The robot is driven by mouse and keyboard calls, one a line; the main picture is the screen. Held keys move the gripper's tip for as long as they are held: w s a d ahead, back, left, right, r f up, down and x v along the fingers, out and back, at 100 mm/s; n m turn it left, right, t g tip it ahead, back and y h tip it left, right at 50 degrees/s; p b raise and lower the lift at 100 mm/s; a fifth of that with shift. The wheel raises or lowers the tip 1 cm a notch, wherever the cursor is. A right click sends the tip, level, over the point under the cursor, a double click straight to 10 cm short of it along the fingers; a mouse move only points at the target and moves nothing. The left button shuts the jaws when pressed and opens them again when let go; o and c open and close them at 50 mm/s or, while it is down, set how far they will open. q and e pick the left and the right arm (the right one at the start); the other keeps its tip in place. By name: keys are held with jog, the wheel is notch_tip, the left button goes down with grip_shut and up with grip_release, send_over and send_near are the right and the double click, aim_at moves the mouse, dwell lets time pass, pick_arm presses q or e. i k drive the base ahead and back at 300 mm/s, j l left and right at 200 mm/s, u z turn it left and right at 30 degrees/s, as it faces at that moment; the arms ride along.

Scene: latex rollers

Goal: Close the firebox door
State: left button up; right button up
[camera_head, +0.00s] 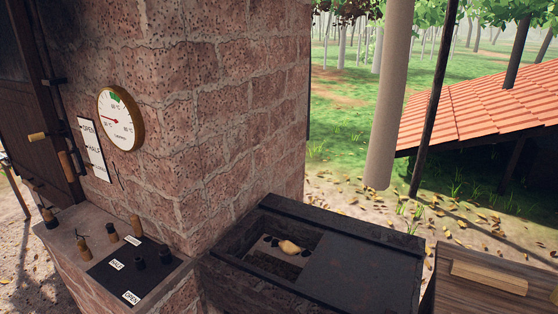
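A low dark box (268,208) stands against the brick structure at the bottom centre. Its top has a rectangular opening on the left and a flat dark panel (355,272) on the right. Inside the opening a short pale wooden handle (291,247) with dark end mounts shows. I cannot tell for sure which part is the firebox door; a tall dark door (28,125) with wooden grips also shows at the far left, seen at a steep angle. Neither of my grippers is in view.
A round gauge (121,119) and a labelled plate (94,150) are on the brick wall (220,110). A ledge with a black labelled panel (117,281) holds several small knobs. A wooden surface (450,303) with a block (489,277) is at lower right. A thick pale post (390,95) rises behind.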

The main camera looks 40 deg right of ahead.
aim_at(362, 277)
jog(key=k+z, duration=0.1)
jog(key=z, duration=0.85)
jog(key=k+l+z, duration=0.1)
jog(key=z, duration=0.35)
jog(key=l+z, duration=0.1)
jog(key=z, duration=0.35)
jog(key=i+l+u, duration=0.1)
jog(key=l, duration=0.4)
